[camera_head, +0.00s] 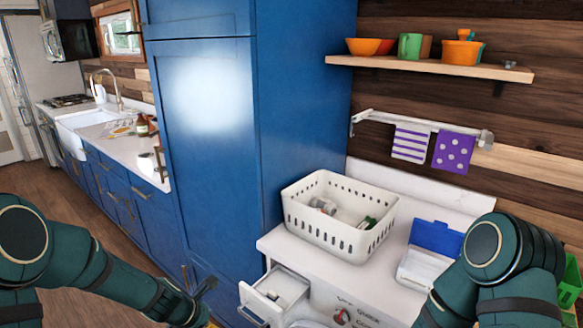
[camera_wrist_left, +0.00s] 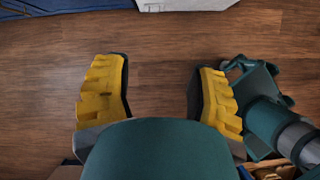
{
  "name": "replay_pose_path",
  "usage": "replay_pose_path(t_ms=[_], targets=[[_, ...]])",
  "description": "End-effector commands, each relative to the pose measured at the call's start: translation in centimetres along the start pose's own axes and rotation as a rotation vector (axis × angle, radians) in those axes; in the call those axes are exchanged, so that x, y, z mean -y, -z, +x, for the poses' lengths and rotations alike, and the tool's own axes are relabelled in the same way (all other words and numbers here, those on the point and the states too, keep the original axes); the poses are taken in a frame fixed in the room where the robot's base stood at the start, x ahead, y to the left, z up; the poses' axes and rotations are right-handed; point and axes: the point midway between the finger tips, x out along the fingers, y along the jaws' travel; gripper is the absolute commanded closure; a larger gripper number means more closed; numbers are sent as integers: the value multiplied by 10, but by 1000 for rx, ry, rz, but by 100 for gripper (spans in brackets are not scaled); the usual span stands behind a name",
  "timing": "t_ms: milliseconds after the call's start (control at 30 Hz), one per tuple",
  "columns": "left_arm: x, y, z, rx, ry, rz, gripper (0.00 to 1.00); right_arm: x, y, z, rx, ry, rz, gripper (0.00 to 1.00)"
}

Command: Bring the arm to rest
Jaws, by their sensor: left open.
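My left arm (camera_head: 85,262) comes in low at the left in the head view, over the wooden floor and beside the blue cabinets. Its wrist is near the bottom edge, and most of the gripper is cut off there. In the left wrist view my left gripper (camera_wrist_left: 160,68) is open, its two yellow-padded fingers wide apart. Only bare floor shows between them. My right arm (camera_head: 490,265) is bent at the lower right in the head view, in front of the counter; its gripper is out of view.
A white perforated basket (camera_head: 345,240) with a few items stands on the white counter, beside an open blue-lidded box (camera_head: 435,238). Below, a small drawer (camera_head: 272,296) is pulled out near my left wrist. A tall blue cabinet (camera_head: 205,130) rises behind. Floor (camera_wrist_left: 60,60) is clear.

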Motion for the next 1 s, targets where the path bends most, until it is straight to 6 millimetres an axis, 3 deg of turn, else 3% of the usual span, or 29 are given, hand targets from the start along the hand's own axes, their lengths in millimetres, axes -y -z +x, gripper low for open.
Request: replay_pose_path(t_ms=[300,500,600,800,1000], targets=[[90,50,49,-94,113,937,43,0,1,0,-2,-1,1,56],[152,71,65,-29,186,1597,43,0,0,0,-1,0,0,56],[176,76,67,22,199,1838,43,0,0,0,-1,0,0,56],[198,79,68,83,197,2073,43,0,0,0,-1,0,0,56],[199,79,68,87,194,2093,43,0,0,0,-1,0,0,56]])
